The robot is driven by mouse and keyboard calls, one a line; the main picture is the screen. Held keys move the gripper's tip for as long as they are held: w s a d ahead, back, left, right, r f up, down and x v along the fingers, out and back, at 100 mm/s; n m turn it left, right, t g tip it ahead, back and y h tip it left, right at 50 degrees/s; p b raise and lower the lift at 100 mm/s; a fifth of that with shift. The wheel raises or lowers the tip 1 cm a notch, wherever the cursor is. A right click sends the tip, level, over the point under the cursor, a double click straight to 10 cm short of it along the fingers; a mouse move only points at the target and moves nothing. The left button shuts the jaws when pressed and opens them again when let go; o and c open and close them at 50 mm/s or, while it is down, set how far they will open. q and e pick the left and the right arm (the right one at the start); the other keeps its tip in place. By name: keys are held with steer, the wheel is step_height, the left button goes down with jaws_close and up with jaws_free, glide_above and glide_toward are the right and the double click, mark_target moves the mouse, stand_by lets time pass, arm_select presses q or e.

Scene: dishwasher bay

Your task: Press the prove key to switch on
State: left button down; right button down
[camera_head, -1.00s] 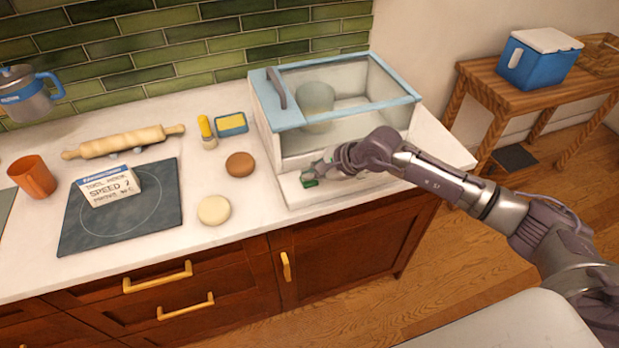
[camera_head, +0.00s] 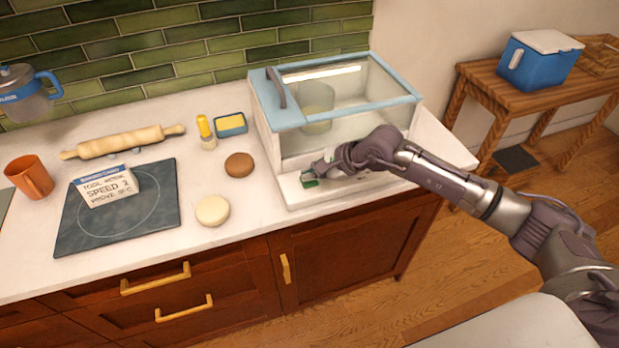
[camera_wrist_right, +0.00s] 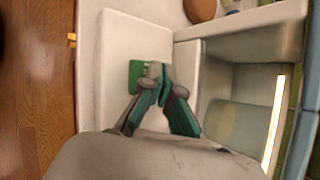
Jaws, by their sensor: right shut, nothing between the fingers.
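The clear-walled box with a blue frame (camera_head: 402,101) stands at the right end of the counter. The green prove key (camera_head: 309,184) is on the box's white front ledge. My right gripper (camera_head: 318,170) is shut and empty, its tips at the key. In the right wrist view the shut fingertips (camera_wrist_right: 157,71) overlap the edge of the green key (camera_wrist_right: 135,75); I cannot tell whether they touch it. My left gripper is out of view.
A brown bun (camera_head: 239,165), a pale dough round (camera_head: 212,211), a yellow-topped bottle (camera_head: 206,131) and a butter dish (camera_head: 231,125) sit left of the box. A blue cooler (camera_head: 540,67) is on a side table.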

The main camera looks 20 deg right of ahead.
mark_target(311, 181)
steer(key=shift+r, duration=0.1)
steer(key=shift+r+p, duration=1.5)
steer(key=shift+r, duration=1.5)
steer(key=shift+a, duration=0.1)
